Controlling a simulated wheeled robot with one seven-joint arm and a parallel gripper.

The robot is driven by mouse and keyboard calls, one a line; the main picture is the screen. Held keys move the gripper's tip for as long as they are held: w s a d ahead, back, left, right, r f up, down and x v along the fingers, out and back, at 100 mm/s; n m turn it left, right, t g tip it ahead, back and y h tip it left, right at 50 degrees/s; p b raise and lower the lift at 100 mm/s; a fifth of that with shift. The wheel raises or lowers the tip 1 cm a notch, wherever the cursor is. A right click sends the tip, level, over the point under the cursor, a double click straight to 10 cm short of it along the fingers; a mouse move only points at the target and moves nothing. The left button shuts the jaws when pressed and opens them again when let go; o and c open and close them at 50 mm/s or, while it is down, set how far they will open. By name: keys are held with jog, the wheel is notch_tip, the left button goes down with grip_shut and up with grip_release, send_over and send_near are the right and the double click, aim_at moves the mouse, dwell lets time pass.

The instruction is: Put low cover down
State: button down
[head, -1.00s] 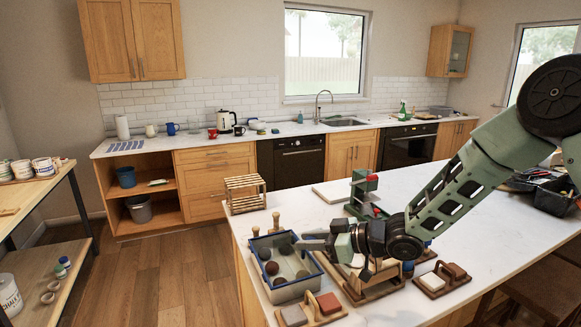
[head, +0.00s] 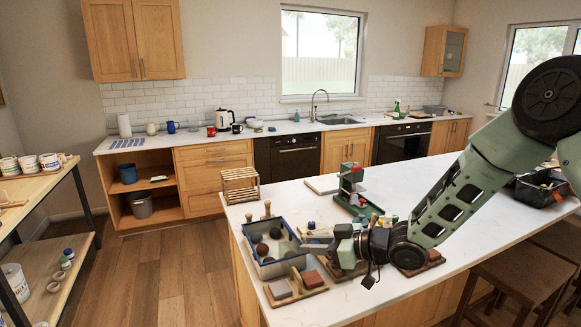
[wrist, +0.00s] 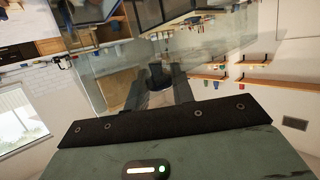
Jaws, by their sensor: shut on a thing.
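My gripper (head: 312,246) reaches in from the right in the head view, low over the counter at the right rim of a blue-rimmed bin (head: 290,262). Dark balls lie in the bin. In the wrist view my gripper (wrist: 160,90) is shut on the dark knob of a see-through, faintly greenish pane, which I take for the low cover (wrist: 115,85). In the head view the cover's outline is too faint to place, and I cannot tell whether it touches anything.
Paired blocks on wooden boards stand near the front edge (head: 296,286) and beneath my arm (head: 418,264). A green press (head: 352,190) stands behind my gripper. A wooden rack (head: 240,185) is at the far left corner. The white counter (head: 470,215) has bare room right of the press.

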jog(key=s+d+f+m+t+h, duration=0.25)
jog(key=d+f+m+h, duration=0.2)
jog(key=d, duration=0.45)
jog(key=s+d+f+m+t+h, duration=0.1)
jog(key=d+f+m+t+h, duration=0.3)
jog(key=d, duration=0.4)
jog(key=s+d+f+m+t+h, duration=0.2)
jog(key=d+f+m+h, duration=0.3)
jog(key=d, duration=0.4)
notch_tip(320, 180, down, 9)
jog(key=b, duration=0.8)
jog(key=shift+n, duration=0.35)
jog(key=v, duration=0.4)
jog(key=shift+s+d+r, duration=0.25)
jog(key=shift+d+r, duration=0.1)
jog(key=shift+r, duration=0.05)
